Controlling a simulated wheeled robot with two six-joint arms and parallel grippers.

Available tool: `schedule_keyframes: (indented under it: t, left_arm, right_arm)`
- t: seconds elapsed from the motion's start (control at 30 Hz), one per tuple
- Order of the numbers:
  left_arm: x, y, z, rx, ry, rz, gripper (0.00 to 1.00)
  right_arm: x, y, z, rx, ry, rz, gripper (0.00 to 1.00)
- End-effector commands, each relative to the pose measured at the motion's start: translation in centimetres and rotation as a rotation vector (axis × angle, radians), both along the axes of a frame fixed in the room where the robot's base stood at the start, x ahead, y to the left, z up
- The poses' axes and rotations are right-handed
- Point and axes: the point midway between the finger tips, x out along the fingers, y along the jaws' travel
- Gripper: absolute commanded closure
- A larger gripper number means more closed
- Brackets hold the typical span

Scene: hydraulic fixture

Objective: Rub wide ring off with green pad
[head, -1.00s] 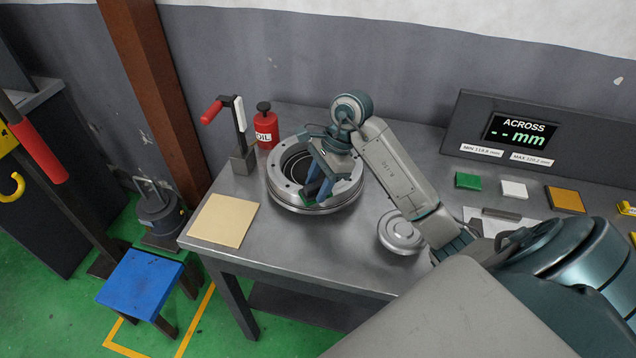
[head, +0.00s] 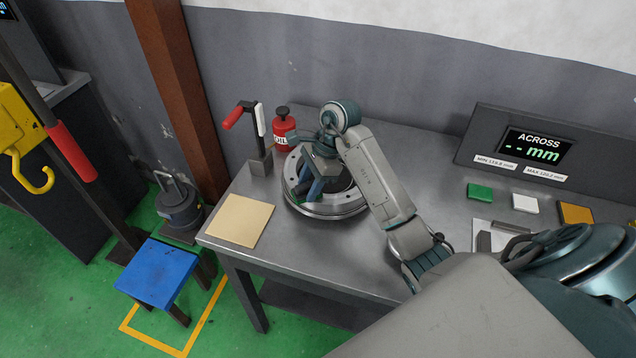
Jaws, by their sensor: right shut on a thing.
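The round metal fixture (head: 338,208) with a flanged rim stands on the bench. My right gripper (head: 309,194) points down over the left part of its opening and is shut on a small pad. The pad is almost fully hidden by the fingers; a green edge showed at the fingertips a second ago. The gripper and arm cover most of the bore, so the wide ring cannot be made out. I cannot tell whether the pad touches the wall. Another green block (head: 480,191) lies on the bench at right. My left gripper is not in view.
A red oil can (head: 284,134) and a lever stand (head: 260,160) are behind and left of the fixture. A tan sheet (head: 240,220) lies at front left. White (head: 525,203) and orange (head: 575,213) blocks lie below the display (head: 535,146), which reads dashes.

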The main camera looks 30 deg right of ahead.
Motion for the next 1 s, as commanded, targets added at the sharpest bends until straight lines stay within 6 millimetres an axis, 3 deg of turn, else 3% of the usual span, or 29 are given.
schedule_keyframes:
  t: [0.27, 1.0]
  left_arm:
    - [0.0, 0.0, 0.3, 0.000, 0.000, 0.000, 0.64]
    - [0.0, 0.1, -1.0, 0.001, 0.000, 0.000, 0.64]
  right_arm:
    - [0.2, 0.2, 0.0, 0.000, 0.006, 0.000, 0.85]
    - [-3.4, -3.0, 0.1, -0.004, 0.001, 0.000, 0.85]
